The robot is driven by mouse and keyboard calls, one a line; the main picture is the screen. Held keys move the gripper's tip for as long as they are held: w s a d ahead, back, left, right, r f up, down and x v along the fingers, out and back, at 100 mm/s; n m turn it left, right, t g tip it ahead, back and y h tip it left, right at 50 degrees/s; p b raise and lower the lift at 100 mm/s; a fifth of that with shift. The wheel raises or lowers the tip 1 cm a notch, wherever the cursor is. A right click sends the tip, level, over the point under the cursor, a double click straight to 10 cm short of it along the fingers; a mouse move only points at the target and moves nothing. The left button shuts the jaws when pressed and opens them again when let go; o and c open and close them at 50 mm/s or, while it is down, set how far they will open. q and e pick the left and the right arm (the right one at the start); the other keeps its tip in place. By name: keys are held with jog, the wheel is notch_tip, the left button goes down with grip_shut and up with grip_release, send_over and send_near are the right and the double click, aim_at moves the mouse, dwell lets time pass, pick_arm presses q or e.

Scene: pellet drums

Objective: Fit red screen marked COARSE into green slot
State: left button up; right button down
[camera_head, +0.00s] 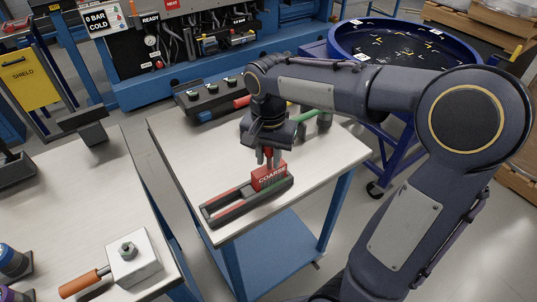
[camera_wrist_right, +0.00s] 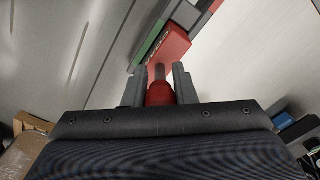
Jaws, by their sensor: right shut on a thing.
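The red screen marked COARSE (camera_head: 268,178) stands at the right end of a dark slotted holder (camera_head: 222,213). Green marking (camera_head: 279,184) shows beside the screen's base, and a red strip runs along the holder's left part. My right gripper (camera_head: 268,157) points down from above and is shut on the screen. In the right wrist view, the red handle (camera_wrist_right: 160,94) sits between the fingers, with the red body (camera_wrist_right: 173,47) beyond it and a green strip (camera_wrist_right: 152,38) alongside. The screen's lower edge is hidden, so I cannot tell how deep it sits. My left gripper is not in view.
The holder rests on a pale table (camera_head: 180,165). A dark box with several knobs (camera_head: 210,97) stands at its back edge. A second table at left carries a white block (camera_head: 133,260) and an orange-handled tool (camera_head: 83,284). A blue drum (camera_head: 345,40) stands back right.

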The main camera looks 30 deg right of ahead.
jog(key=shift+f+b, duration=0.45)
jog(key=shift+f, duration=0.2)
jog(key=c, duration=1.1)
grip_release()
jog(key=shift+r, duration=0.15)
notch_tip(320, 180, up, 8)
jog(key=shift+f+p, duration=0.2)
jog(key=shift+p, duration=0.15)
jog(key=shift+s, duration=0.1)
jog(key=s+a+f+n+t+y, duration=0.2)
jog(key=s+f+n, duration=0.2)
jog(key=s, duration=0.4)
jog(key=s+a+f+n+t+y, duration=0.1)
jog(key=s+f+n+t, duration=0.2)
jog(key=s, duration=0.5)
jog(key=shift+s+a+f+n+t+y, duration=0.2)
jog(key=shift+a+f+n+t+y, duration=0.15)
jog(key=shift+f, duration=0.2)
